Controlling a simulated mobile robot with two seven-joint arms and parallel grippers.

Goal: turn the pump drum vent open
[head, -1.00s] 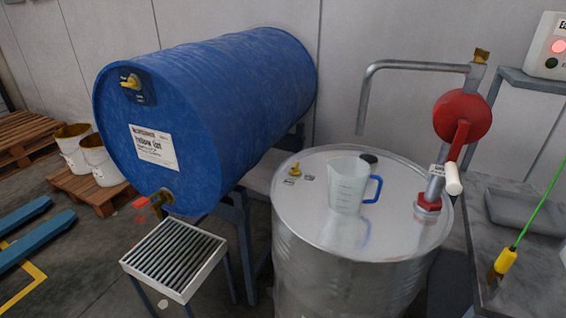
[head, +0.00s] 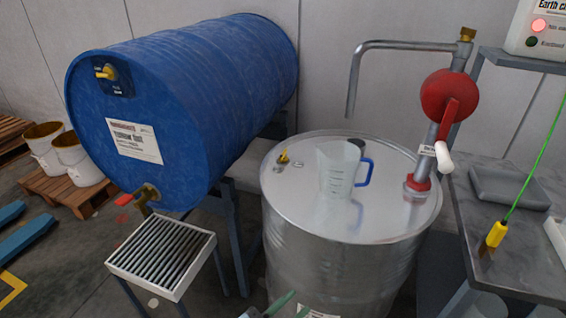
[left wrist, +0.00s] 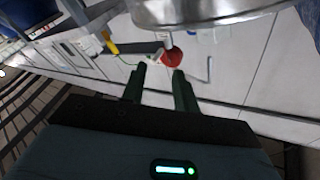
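The pump drum (head: 330,235) is a steel drum standing upright in the middle of the head view. Its vent (head: 283,157) is a small yellow fitting at the left of the lid, with small tags beside it. My left gripper (head: 291,306) just enters at the bottom edge, in front of the drum and well below the vent, not touching it. In the left wrist view its two dark green fingers (left wrist: 159,70) are apart with nothing between them. The drum's rim (left wrist: 205,18) shows at the top there; the vent cannot be made out. My right gripper is in neither view.
A clear jug (head: 336,172) with a blue handle stands on the lid, right of the vent. The red hand pump (head: 447,97) rises at the lid's right. A blue drum (head: 190,100) lies at left above a grated stand (head: 160,258). A bench (head: 500,240) is at right.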

